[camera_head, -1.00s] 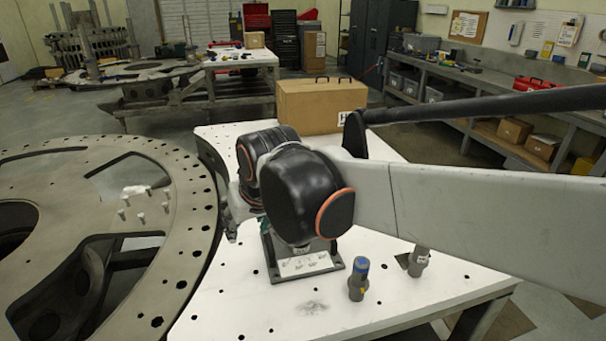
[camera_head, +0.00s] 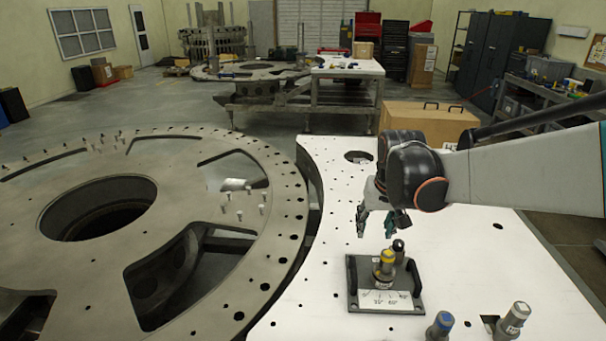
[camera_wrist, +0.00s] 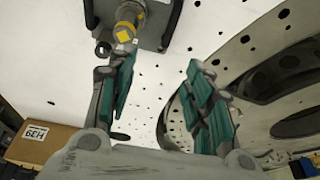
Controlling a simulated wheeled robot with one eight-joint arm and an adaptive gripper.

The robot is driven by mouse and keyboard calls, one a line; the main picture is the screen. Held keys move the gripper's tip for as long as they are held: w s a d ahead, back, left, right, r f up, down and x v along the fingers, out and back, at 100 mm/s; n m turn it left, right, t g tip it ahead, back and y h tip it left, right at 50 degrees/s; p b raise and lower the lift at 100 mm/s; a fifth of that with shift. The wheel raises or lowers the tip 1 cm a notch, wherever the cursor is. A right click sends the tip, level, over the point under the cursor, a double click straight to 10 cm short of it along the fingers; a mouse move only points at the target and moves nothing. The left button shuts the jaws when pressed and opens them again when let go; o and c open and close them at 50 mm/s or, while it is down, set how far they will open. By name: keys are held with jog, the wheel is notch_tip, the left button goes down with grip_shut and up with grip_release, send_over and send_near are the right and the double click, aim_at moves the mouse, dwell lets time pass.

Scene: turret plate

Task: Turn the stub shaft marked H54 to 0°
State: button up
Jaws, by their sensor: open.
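A dark square fixture (camera_head: 352,290) with side handles and a white degree scale (camera_head: 384,300) sits on the white table. A stub shaft with a yellow top (camera_head: 384,264) stands upright in it; a black-topped part (camera_head: 398,250) is close behind. In the wrist view, the yellow-marked shaft (camera_wrist: 125,32) and fixture (camera_wrist: 165,22) are at the top left. A blue-topped shaft (camera_head: 440,325) and a grey shaft (camera_head: 515,318) stand at the front. I cannot read H54 on any. My gripper (camera_head: 376,222) is open and empty, above the table behind the fixture; its teal fingers (camera_wrist: 162,80) straddle nothing.
A large grey turret ring (camera_head: 270,190) with holes and upright pins lies left of the table (camera_head: 460,260). A cardboard box (camera_head: 425,122) stands at the table's back and also shows in the wrist view (camera_wrist: 42,145). The table right of the fixture is largely clear.

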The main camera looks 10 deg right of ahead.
aim_at(388, 252)
jog(key=w+d+f+g+p, duration=0.1)
jog(key=d+p, duration=0.1)
jog(key=w+d+f+g+p, duration=0.1)
jog(key=d+f+p, duration=0.1)
jog(key=d, duration=0.1)
jog(key=w+d+f+g+p, duration=0.1)
jog(key=d+p, duration=0.1)
jog(key=shift+w+d+f+y, duration=0.1)
jog(key=shift+d+f+y, duration=0.15)
jog(key=shift+f+y, duration=0.05)
jog(key=shift+f+b, duration=1.6)
jog(key=shift+f, duration=1.25)
jog(key=shift+f+b, duration=1.55)
jog(key=shift+f, duration=0.2)
jog(key=c, duration=0.8)
jog(key=shift+c, duration=0.2)
